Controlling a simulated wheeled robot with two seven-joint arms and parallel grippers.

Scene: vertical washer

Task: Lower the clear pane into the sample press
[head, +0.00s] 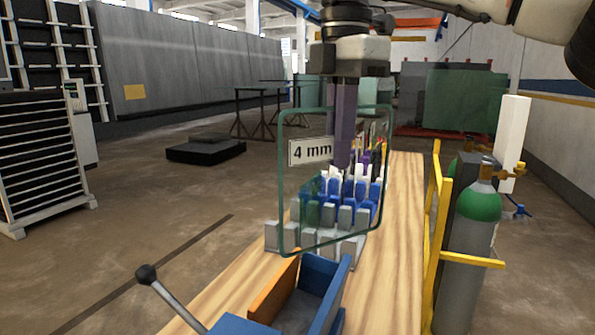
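The clear pane (300,205) has green edges and a white "4 mm" label. It hangs upright, apart from the press, at the middle of the head view. My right gripper (343,150) comes down from above and is shut on the pane's upper part, its fingers covering the right of the label. The sample press (325,275) is at the bottom, with a blue jaw, an orange jaw and an open slot between them. The pane's lower edge appears above and behind the slot in the picture. My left gripper is out of view.
A grey and blue rack (365,195) with several coloured items stands behind the pane on the wooden bench (395,250). The press's lever ends in a black knob (147,274) at left. Right of the bench are a yellow rail (435,215) and a green-topped gas cylinder (475,240).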

